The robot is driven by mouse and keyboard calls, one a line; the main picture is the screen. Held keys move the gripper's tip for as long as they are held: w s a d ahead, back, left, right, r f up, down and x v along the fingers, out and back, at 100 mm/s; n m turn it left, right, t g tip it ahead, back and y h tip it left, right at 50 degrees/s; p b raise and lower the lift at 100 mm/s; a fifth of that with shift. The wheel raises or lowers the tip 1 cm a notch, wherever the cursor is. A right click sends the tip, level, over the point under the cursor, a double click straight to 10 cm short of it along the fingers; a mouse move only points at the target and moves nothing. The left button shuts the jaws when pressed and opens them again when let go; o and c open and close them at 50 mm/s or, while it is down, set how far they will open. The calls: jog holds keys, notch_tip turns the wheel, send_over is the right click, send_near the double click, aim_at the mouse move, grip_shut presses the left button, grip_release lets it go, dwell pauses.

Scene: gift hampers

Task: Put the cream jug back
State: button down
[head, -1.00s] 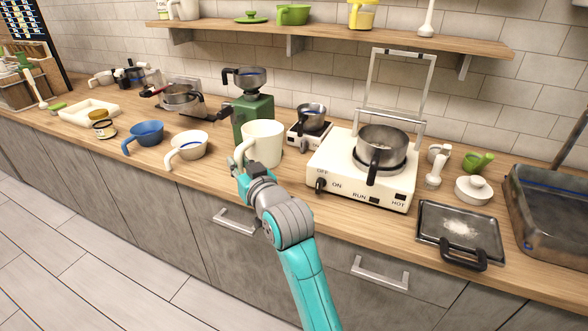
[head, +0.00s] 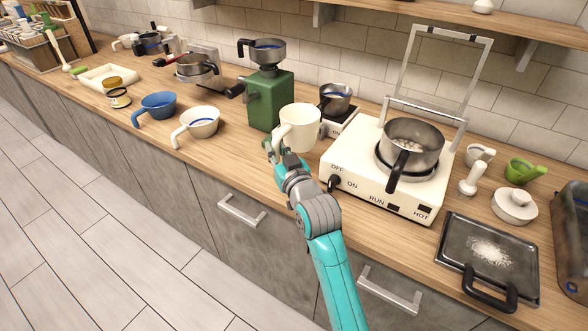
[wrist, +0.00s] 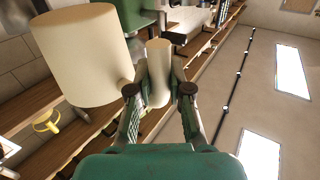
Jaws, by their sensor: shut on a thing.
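The cream jug (head: 300,127) is a tall off-white mug shape, roughly upright in the head view, between the green grinder and the white hot plate. My gripper (head: 273,158) is at its near left side, on the handle. In the wrist view the jug's body (wrist: 84,55) fills the upper left. Its thick handle (wrist: 158,72) lies between the two fingers of my gripper (wrist: 160,92), which are closed on it. Whether the jug's base touches the counter cannot be told.
The hot plate (head: 385,172) with a steel pot (head: 412,142) stands right of the jug. The green grinder (head: 270,98) is behind left, a small scale with a pan (head: 336,98) behind. A white cup (head: 202,123) and blue cup (head: 158,105) stand left. Bare counter (head: 235,145) lies between white cup and jug.

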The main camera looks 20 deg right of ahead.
jog(key=shift+f, duration=4.55)
jog(key=c, duration=1.1)
grip_release()
jog(key=shift+f, duration=0.1)
jog(key=s, duration=1)
jog(key=shift+s+d, duration=0.2)
jog(key=shift+s, duration=0.2)
